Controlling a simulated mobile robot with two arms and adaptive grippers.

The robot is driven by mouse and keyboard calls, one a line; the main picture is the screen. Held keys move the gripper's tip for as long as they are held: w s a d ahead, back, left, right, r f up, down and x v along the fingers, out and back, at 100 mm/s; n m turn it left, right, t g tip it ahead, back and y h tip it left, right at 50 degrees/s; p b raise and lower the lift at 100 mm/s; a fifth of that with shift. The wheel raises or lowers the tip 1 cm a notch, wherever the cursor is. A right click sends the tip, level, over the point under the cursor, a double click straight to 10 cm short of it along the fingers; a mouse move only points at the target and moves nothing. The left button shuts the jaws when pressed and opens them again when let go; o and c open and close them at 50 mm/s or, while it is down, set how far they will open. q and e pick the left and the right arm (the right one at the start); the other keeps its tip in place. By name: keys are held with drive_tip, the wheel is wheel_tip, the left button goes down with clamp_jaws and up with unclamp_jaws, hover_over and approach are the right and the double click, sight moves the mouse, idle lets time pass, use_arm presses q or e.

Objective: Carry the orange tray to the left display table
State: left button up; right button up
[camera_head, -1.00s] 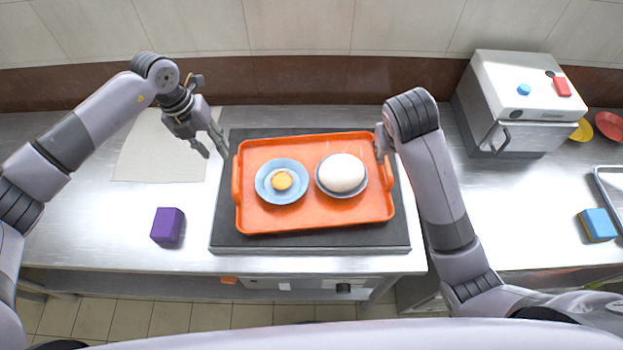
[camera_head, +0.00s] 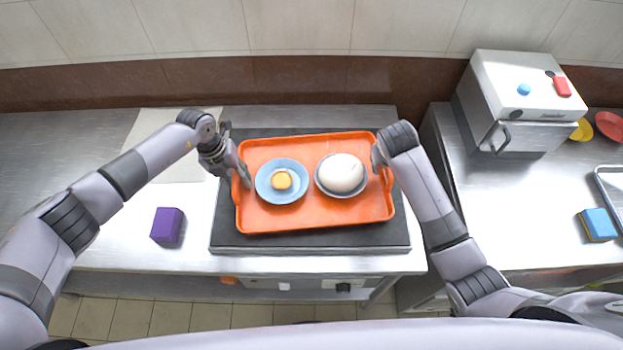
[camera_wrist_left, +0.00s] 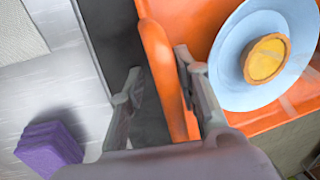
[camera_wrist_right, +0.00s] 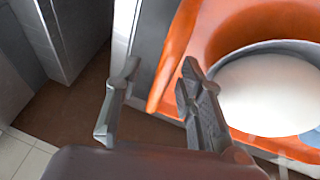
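The orange tray (camera_head: 310,222) lies on a dark slab on the counter. It carries a blue saucer (camera_head: 264,191) with a round yellow-orange item (camera_head: 282,180) and a bowl (camera_head: 341,193) with a white dome (camera_head: 343,172). My left gripper (camera_head: 243,179) is at the tray's left handle; in the left wrist view its open fingers (camera_wrist_left: 158,68) are on either side of the handle (camera_wrist_left: 160,60), not closed on it. My right gripper (camera_head: 379,160) is at the tray's right edge, partly hidden by its wrist; in the right wrist view its fingers (camera_wrist_right: 159,68) are apart, with the tray's edge near them.
A purple block (camera_head: 167,225) stands on the counter left of the dark slab (camera_head: 310,243). A pale mat (camera_head: 150,135) lies behind it. On the right counter are a steel box (camera_head: 512,100) and a blue-yellow block (camera_head: 598,224). A gap separates the counters.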

use_arm(q)
drive_tip(key=shift+c, duration=0.2)
use_arm(e)
drive_tip(key=shift+c, duration=0.3)
use_arm(q)
clamp_jaws()
use_arm(e)
drive_tip(key=c, duration=0.7)
clamp_jaws()
use_arm(q)
drive_tip(key=shift+r, duration=0.1)
use_arm(e)
drive_tip(key=shift+d+r, duration=0.15)
